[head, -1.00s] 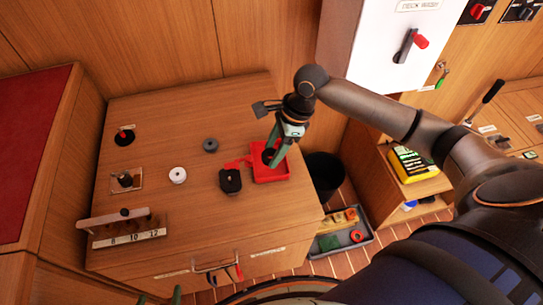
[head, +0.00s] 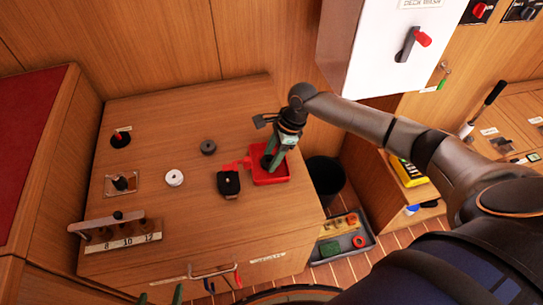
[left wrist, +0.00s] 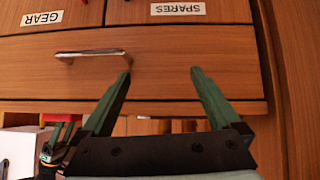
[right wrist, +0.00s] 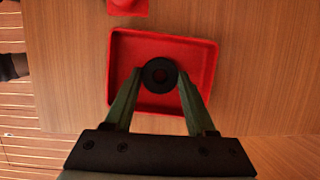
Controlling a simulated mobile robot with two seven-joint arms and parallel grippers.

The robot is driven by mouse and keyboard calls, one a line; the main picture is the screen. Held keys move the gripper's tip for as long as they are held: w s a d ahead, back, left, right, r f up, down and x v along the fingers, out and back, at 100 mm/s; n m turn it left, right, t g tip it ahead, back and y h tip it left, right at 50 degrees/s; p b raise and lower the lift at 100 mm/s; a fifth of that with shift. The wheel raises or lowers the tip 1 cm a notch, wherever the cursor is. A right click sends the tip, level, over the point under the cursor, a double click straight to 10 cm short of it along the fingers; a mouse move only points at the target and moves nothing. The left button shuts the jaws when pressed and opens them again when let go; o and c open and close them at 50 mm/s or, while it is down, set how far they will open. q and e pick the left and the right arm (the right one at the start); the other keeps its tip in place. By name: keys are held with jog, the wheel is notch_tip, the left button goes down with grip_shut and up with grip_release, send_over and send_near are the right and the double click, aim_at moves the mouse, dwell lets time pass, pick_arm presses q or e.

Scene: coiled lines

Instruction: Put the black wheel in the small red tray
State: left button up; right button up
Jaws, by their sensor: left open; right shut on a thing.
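The black wheel (right wrist: 160,63) is a small dark ring, held between the fingertips of my right gripper (right wrist: 160,76) in the right wrist view. Behind it lies the red tray (right wrist: 125,93), a shallow rectangular box. In the head view the right gripper (head: 270,162) reaches down over the red tray (head: 282,178) with its fingertips inside the rim. I cannot tell whether the wheel touches the tray floor. My left gripper (left wrist: 160,80) is open and empty in front of the drawer fronts; its fingertips show at the bottom edge of the head view.
A black block-like object (head: 228,184) sits just left of the tray. A grey wheel (head: 208,147) and a white wheel (head: 174,178) lie further left. A black bin (head: 326,174) stands right of the cabinet.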

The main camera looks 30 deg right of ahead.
pick_arm(q)
jog(key=shift+r, duration=0.1)
pick_arm(e)
jog(key=o, duration=0.9)
jog(key=shift+f, duration=0.1)
jog(key=o, duration=0.4)
pick_arm(q)
jog(key=shift+s, duration=0.2)
pick_arm(e)
jog(key=shift+o, duration=0.2)
pick_arm(q)
jog(key=shift+f, duration=0.25)
pick_arm(e)
jog(key=shift+d+r, duration=0.1)
jog(key=shift+r, duration=0.25)
pick_arm(q)
jog(key=shift+s+a+r+p, duration=0.5)
jog(key=shift+a+p, duration=0.25)
jog(key=shift+p, duration=0.35)
pick_arm(e)
jog(key=v, duration=1.1)
jog(key=shift+r, duration=0.3)
pick_arm(q)
jog(key=shift+w, duration=0.1)
